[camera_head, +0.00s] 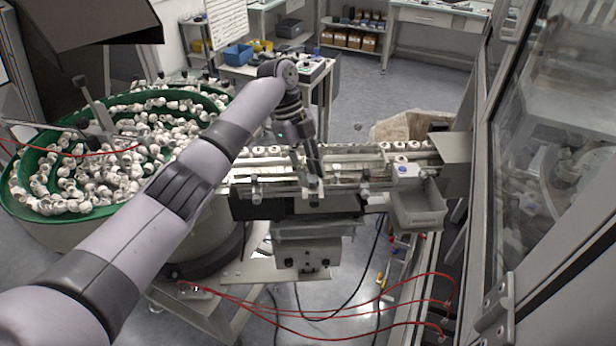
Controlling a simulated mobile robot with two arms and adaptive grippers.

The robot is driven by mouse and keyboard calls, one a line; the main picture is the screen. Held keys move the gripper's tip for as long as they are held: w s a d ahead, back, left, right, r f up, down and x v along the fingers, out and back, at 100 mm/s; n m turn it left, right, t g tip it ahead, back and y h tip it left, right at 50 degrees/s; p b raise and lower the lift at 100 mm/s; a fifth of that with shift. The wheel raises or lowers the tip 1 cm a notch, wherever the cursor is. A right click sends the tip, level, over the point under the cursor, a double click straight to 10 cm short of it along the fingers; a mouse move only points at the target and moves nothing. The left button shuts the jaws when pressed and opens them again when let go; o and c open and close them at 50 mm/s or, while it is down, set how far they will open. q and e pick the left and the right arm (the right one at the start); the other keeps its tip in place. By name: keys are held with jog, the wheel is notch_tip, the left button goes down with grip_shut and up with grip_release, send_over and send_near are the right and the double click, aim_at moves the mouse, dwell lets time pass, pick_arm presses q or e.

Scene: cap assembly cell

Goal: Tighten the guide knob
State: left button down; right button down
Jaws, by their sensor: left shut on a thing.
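The guide rail (285,184) runs along the front of the conveyor track, with small knobs along its front side. My left arm comes in from the lower left, and its gripper (314,178) points down at the middle of the rail. It is shut on the middle guide knob (314,198), which is mostly hidden by the fingers. Another knob (256,193) stands to the left and a third knob (365,191) to the right, both clear of the gripper. My right gripper is not in view.
A green-rimmed bowl feeder (22,208) full of white caps stands at left, partly behind my arm. A grey bin (418,208) hangs at the track's right end. A glass-panelled frame (550,150) closes off the right. Red hoses (330,314) cross the lower front.

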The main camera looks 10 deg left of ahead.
pick_arm(q)
jog(key=shift+w+m+g+y+b, duration=0.15)
jog(key=shift+m+g+y+b, duration=0.15)
jog(key=shift+m+b, duration=0.5)
jog(key=shift+r+m, duration=0.1)
jog(key=shift+m, duration=0.2)
jog(key=c, duration=1.3)
grip_release()
jog(key=shift+v, duration=3.65)
